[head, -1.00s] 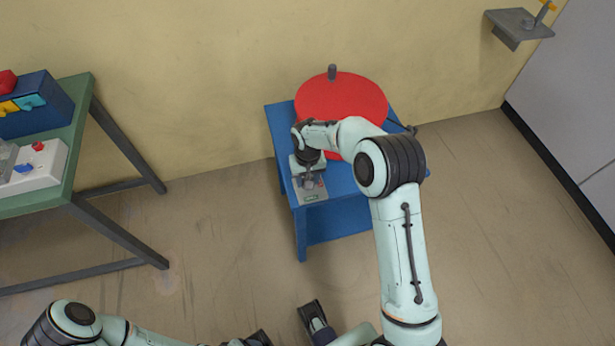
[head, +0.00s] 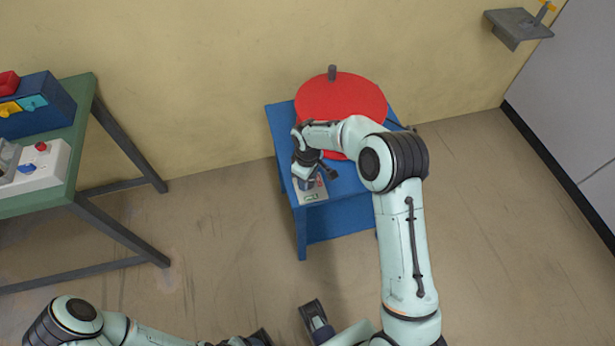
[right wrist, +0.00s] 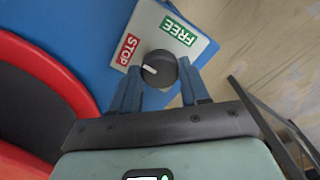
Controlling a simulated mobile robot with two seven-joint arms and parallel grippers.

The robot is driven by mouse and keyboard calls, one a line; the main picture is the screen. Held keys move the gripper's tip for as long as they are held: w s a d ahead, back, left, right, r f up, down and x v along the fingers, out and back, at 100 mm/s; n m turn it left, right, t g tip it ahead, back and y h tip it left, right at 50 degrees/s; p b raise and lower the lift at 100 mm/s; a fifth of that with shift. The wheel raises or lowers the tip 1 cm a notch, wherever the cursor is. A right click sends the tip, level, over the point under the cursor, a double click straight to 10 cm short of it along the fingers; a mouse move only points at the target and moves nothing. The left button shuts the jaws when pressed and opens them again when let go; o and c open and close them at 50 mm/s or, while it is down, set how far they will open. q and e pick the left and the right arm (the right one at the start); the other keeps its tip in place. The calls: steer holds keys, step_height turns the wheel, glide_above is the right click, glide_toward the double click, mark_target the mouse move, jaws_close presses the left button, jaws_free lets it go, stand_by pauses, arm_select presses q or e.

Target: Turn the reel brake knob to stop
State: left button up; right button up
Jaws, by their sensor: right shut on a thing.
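The brake knob (right wrist: 159,69) is dark and round with a white pointer line, on a pale panel (right wrist: 205,48). The panel has a red STOP label (right wrist: 128,50) and a green FREE label (right wrist: 178,30). The white line points left, slightly up, toward the STOP side. My right gripper (right wrist: 160,76) is shut on the knob, one blue-grey finger on each side. In the head view, my right gripper (head: 314,181) is over the panel (head: 312,194) and hides the knob. Part of my left gripper (head: 260,338) shows at the bottom edge; its fingers are unclear.
The red reel (head: 345,95) sits on the blue stand (head: 340,220) behind the panel, partly under my right arm. A green table (head: 75,140) with a blue box (head: 40,105) and a white box (head: 50,172) stands at left. A grey wall shelf (head: 518,25) is at upper right.

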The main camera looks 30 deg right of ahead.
steer(key=shift+n, duration=0.3)
stand_by(0.4)
steer(key=o, duration=1.1)
steer(key=shift+c, duration=0.2)
steer(key=shift+r, duration=0.15)
step_height(320, 180, up, 13)
steer(key=p, duration=0.1)
